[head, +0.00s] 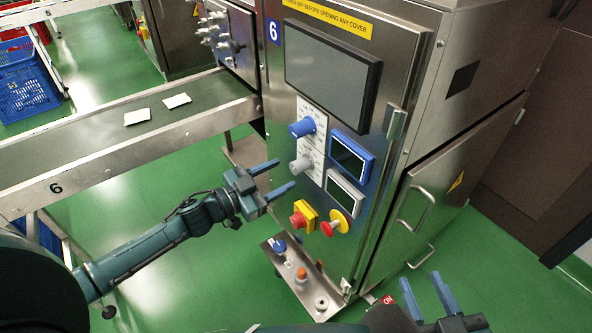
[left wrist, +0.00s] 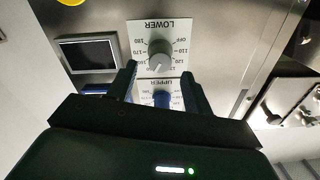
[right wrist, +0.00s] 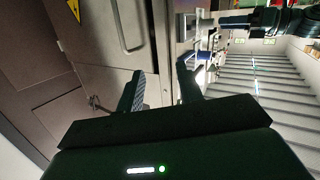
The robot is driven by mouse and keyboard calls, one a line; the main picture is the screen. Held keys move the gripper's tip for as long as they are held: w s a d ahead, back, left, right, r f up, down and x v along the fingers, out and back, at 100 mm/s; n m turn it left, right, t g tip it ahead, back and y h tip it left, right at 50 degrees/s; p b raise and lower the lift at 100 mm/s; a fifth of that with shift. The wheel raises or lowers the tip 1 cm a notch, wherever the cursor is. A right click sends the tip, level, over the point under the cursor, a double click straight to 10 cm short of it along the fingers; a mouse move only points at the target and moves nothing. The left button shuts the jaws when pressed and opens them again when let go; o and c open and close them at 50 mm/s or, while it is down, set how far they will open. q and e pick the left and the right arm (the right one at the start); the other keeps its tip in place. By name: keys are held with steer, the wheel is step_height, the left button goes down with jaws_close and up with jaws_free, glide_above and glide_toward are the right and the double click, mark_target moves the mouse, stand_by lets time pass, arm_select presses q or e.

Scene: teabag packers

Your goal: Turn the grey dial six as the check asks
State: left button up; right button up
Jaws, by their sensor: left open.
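The grey dial (head: 300,164) is on the machine's front panel, below the blue dial (head: 302,127). In the left wrist view the grey dial (left wrist: 160,50) sits on an upside-down scale plate (left wrist: 141,35) marked LOWER. Its mark seems to point down-left there; the exact number is unclear. My left gripper (head: 286,173) is open and empty, close to the dial; its fingertips (left wrist: 160,67) appear just short of the dial, one to each side. The blue dial shows between the fingers. My right gripper (head: 420,279) is open and empty, low at right.
A dark display (head: 347,160) in a blue frame and one in a grey frame (head: 343,194) sit beside the dials. A conveyor (head: 85,145) with two white packets lies left. A small shelf (head: 291,268) juts out low.

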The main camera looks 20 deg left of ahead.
mark_target(293, 169)
arm_select(q)
steer(key=x, duration=0.5)
steer(key=shift+w+d+b, duration=0.15)
steer(key=shift+b, duration=0.25)
arm_select(e)
steer(key=shift+a+t+y, duration=0.15)
steer(key=shift+t+y, duration=0.15)
arm_select(q)
steer(key=shift+c, duration=0.5)
steer(key=c, duration=0.9)
arm_select(e)
steer(key=shift+w, duration=0.1)
